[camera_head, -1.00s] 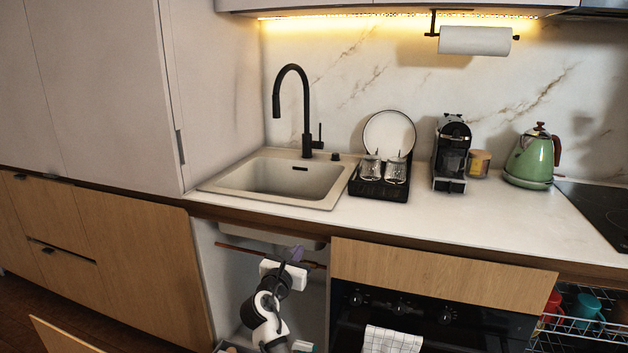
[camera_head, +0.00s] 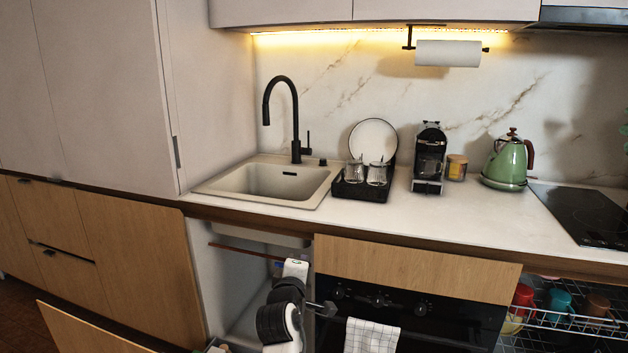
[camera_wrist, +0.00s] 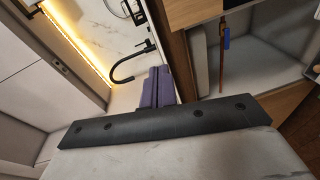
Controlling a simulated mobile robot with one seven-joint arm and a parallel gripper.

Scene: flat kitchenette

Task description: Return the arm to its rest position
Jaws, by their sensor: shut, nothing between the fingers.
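My arm (camera_head: 290,320) is folded low in front of the open cabinet under the sink, at the bottom middle of the head view. My gripper (camera_wrist: 157,86) shows in the wrist view as two purple fingers side by side, shut with nothing between them. The fingers point up in that tilted picture, toward the black tap (camera_wrist: 140,68) and the cabinet edge. I see no contact with either. In the head view I cannot make out the fingertips clearly.
The open under-sink cabinet (camera_wrist: 270,70) holds a brown pipe with a blue valve (camera_wrist: 227,38). An oven (camera_head: 410,320) with a towel (camera_head: 371,336) stands right of my arm, and a pulled-out dish rack (camera_head: 570,318) is farther right. An open wooden door (camera_head: 85,332) stands lower left.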

